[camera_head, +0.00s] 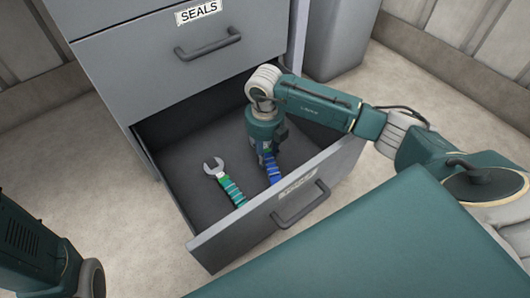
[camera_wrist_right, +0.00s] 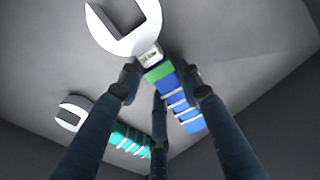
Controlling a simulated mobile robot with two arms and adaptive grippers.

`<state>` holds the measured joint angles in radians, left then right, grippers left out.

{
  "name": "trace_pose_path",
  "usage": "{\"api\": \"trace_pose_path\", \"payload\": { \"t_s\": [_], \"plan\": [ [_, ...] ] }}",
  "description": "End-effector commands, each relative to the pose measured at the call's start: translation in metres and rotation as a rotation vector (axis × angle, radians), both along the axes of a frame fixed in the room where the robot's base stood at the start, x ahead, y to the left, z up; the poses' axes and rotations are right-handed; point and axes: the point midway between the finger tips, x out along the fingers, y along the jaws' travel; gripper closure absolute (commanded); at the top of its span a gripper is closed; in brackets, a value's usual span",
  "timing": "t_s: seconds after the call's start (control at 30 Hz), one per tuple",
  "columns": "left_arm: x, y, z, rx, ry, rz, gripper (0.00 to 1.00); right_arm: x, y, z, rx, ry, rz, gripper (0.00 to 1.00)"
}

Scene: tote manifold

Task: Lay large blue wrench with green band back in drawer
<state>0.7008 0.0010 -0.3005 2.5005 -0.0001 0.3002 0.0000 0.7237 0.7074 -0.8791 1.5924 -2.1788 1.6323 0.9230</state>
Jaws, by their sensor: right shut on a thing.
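The large blue wrench (camera_head: 272,170) is inside the open drawer (camera_head: 232,243). Its silver open-end head, green band and blue grip show in the right wrist view (camera_wrist_right: 188,106). My right gripper (camera_head: 265,148) reaches down into the drawer and is shut on this wrench; its fingers straddle the grip just behind the head in the wrist view (camera_wrist_right: 165,88). In the head view the gripper hides the wrench's head. I cannot tell whether the wrench touches the drawer floor. My left gripper is not in view.
A smaller wrench with a teal grip (camera_head: 231,189) lies on the drawer floor to the left of the blue one. The closed drawer labelled SEALS (camera_head: 160,58) is above. A grey bin (camera_head: 338,40) stands to the right of the cabinet.

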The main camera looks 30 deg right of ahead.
Motion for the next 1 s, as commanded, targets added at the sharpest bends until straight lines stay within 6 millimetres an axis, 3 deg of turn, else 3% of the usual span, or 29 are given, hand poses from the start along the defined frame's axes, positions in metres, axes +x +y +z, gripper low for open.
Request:
{"api": "trace_pose_path", "payload": {
  "t_s": [0.43, 0.47, 0.57, 0.87, 1.0],
  "plan": [
    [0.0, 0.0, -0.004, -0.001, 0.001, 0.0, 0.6, 0.0, 0.0, -0.01, 0.0, 0.0, 0.0, 1.0],
    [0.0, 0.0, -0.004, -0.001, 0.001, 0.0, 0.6, 0.0, 0.0, -0.01, 0.0, 0.0, 0.0, 0.63],
    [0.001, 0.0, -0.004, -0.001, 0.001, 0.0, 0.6, 0.0, 0.0, -0.009, 0.0, 0.0, 0.0, 0.43],
    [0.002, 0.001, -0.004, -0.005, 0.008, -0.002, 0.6, 0.0, 0.0, -0.009, -0.001, 0.0, 0.0, 0.43],
    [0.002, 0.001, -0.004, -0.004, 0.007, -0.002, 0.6, 0.001, 0.0, 0.002, -0.001, -0.003, 0.001, 0.43]
  ]
}}
